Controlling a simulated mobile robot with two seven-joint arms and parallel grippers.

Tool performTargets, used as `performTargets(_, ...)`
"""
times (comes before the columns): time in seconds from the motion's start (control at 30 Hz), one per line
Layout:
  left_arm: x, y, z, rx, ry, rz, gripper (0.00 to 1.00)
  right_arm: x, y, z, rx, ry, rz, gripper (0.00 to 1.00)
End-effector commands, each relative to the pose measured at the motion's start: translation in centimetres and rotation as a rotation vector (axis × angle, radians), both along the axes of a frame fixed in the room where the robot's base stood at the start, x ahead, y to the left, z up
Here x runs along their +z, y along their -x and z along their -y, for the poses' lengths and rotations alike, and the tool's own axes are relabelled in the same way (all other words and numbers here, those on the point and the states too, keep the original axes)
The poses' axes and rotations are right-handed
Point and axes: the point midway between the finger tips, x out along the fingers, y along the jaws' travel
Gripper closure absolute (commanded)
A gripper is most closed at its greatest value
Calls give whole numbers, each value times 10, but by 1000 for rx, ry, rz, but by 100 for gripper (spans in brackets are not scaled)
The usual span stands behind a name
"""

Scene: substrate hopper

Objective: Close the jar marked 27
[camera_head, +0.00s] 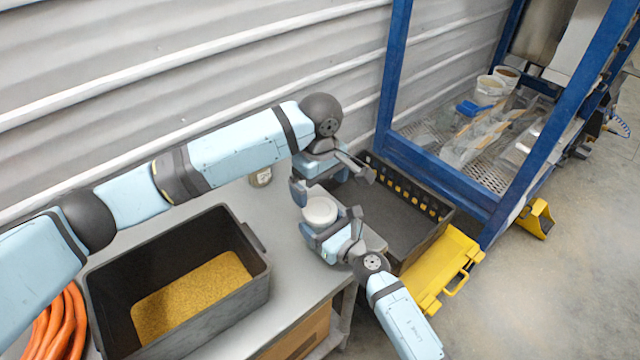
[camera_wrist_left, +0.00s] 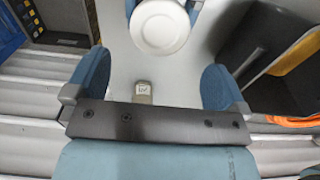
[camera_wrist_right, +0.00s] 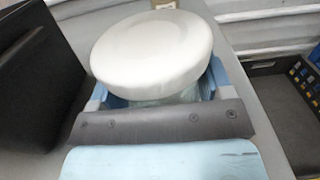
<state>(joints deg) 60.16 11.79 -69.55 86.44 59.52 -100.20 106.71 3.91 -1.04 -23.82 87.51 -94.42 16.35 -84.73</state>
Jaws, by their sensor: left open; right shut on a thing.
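A glass jar (camera_wrist_right: 170,98) with a wide white lid (camera_wrist_right: 152,50) on top shows in the right wrist view. The lid also shows in the head view (camera_head: 320,211) and the left wrist view (camera_wrist_left: 160,27). My right gripper (camera_head: 331,226) is shut on the jar below the lid, one finger on each side. I cannot tell whether the lid is fully seated, and no number is readable on this jar. My left gripper (camera_head: 327,179) is open and empty, above and behind the lid in the head view. Its fingers do not touch the lid.
A small labelled item (camera_wrist_left: 143,90) stands on the grey table, also in the head view (camera_head: 260,177); its marking is unclear. A black bin (camera_head: 262,268) with yellow grain is left. A black crate (camera_head: 440,222) and yellow tray (camera_head: 452,262) are right, beside a blue frame (camera_head: 395,70).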

Motion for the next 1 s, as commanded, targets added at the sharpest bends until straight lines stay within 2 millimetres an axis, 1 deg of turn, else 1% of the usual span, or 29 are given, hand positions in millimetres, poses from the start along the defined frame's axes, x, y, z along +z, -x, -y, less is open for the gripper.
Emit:
performTargets(0.17, -15, 0, 0, 0, -2, -2, 0, -1, 0, 0, 0, 1, -1, 93)
performTargets(0.4, -53, 0, -1, -1, -2, -3, 0, 0, 0, 0, 0, 1, -1, 93)
performTargets(0.5, -66, 0, 0, -1, -1, -2, 0, 0, 0, 0, 0, 1, -1, 93)
performTargets(0.6, -74, 0, 0, -1, -2, -1, 0, 0, 0, 0, 0, 1, -1, 93)
performTargets(0.73, -79, 0, 0, -1, -1, -1, 0, 0, 0, 0, 0, 1, -1, 93)
performTargets(0.97, -80, 0, 0, -2, 0, 0, 0, 0, 0, 0, 0, 1, -1, 93)
performTargets(1.0, -80, 0, 0, -2, 0, 0, 2, 0, 0, 0, 0, 1, -1, 93)
